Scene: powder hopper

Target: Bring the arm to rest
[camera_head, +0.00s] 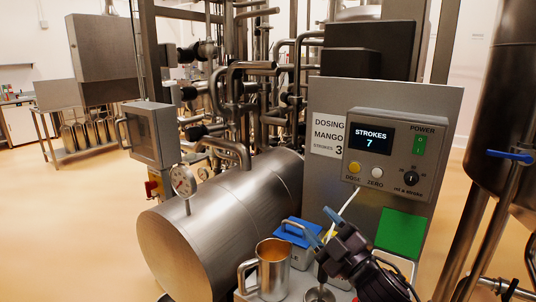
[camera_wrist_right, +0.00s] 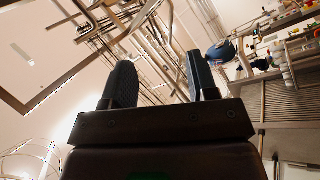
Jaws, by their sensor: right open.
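My right gripper (camera_head: 310,228) is at the lower middle of the head view, in front of the dosing panel and close to a blue-topped box. Its fingers are apart and nothing shows between them; they also show in the right wrist view (camera_wrist_right: 160,80), open and empty. The control box (camera_head: 395,155) on the panel has a display (camera_head: 370,139) reading STROKES 7. A label (camera_head: 327,134) beside it reads DOSING MANGO, STROKES 3. A metal jug (camera_head: 272,272) stands left of my right gripper. My left gripper is not in view.
The blue-topped box (camera_head: 294,234) stands behind the jug, and a large steel cylinder (camera_head: 220,225) lies to the left. A steel tank (camera_head: 506,100) with a blue-handled valve (camera_head: 510,156) is at the right. Pipes crowd the back. Open floor (camera_head: 60,210) lies at far left.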

